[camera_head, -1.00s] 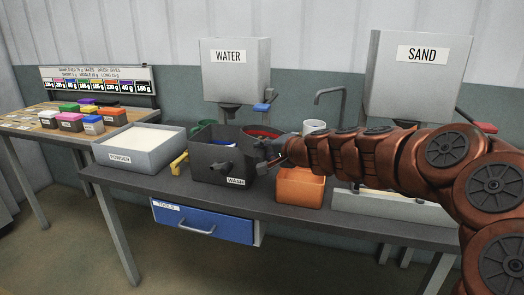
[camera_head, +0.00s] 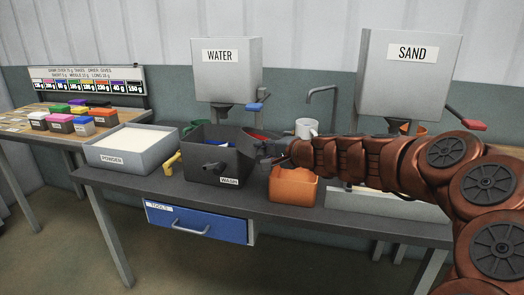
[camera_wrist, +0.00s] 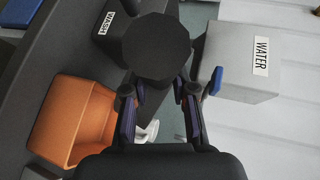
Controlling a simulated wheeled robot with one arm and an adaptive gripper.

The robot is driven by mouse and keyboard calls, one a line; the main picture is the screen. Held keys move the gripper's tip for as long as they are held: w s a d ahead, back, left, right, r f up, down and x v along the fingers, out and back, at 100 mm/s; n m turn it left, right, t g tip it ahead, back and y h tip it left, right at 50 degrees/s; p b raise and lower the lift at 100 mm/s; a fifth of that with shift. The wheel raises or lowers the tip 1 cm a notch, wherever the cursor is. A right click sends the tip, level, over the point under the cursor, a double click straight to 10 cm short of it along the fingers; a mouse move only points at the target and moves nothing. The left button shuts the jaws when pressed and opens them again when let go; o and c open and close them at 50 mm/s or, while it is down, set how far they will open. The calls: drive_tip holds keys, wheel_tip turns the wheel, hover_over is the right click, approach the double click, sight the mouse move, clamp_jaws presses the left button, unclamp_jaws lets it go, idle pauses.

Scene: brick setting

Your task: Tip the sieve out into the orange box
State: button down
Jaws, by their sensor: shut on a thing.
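My gripper (camera_head: 268,157) is at the right side of the dark wash bin (camera_head: 205,175), above and left of the orange box (camera_head: 293,190). In the wrist view its fingers (camera_wrist: 158,88) are closed on a dark, many-sided piece (camera_wrist: 157,45), likely part of the sieve. The sieve's mesh and contents cannot be made out; the piece hides part of the wash bin (camera_wrist: 112,40). The orange box is open-topped and also shows at the left of the wrist view (camera_wrist: 58,122). Its inside looks empty where seen there.
The powder tray (camera_head: 130,160) stands left of the wash bin. The water tank (camera_head: 225,75) and sand hopper (camera_head: 408,80) hang behind the bench. A white mug (camera_head: 306,128) and tap (camera_head: 322,92) are behind the orange box.

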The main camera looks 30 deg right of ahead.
sight(268, 147)
drive_tip(key=shift+d+f+m, duration=0.25)
drive_tip(key=shift+d+m, duration=0.05)
drive_tip(key=shift+d, duration=0.2)
drive_tip(key=shift+d+f, duration=0.1)
drive_tip(key=shift+d, duration=0.2)
drive_tip(key=shift+d+m+y+p, duration=0.4)
drive_tip(key=shift+d+y+p, duration=0.1)
drive_tip(key=shift+d+p, duration=0.1)
drive_tip(key=shift+d, duration=0.25)
drive_tip(key=shift+d+m+t+p, duration=0.3)
drive_tip(key=shift+p, duration=0.2)
drive_tip(key=shift+d+r, duration=0.15)
drive_tip(key=shift+r, duration=0.05)
drive_tip(key=shift+r+p, duration=0.1)
drive_tip(key=shift+p, duration=0.2)
drive_tip(key=shift+d+r+m+t+y+p, duration=0.35)
drive_tip(key=shift+d+r+m+p, duration=0.45)
drive_tip(key=shift+p, duration=0.65)
drive_tip(key=shift+d+m+y+p, duration=0.35)
drive_tip(key=shift+d+m+p, duration=0.35)
drive_tip(key=shift+p, duration=0.4)
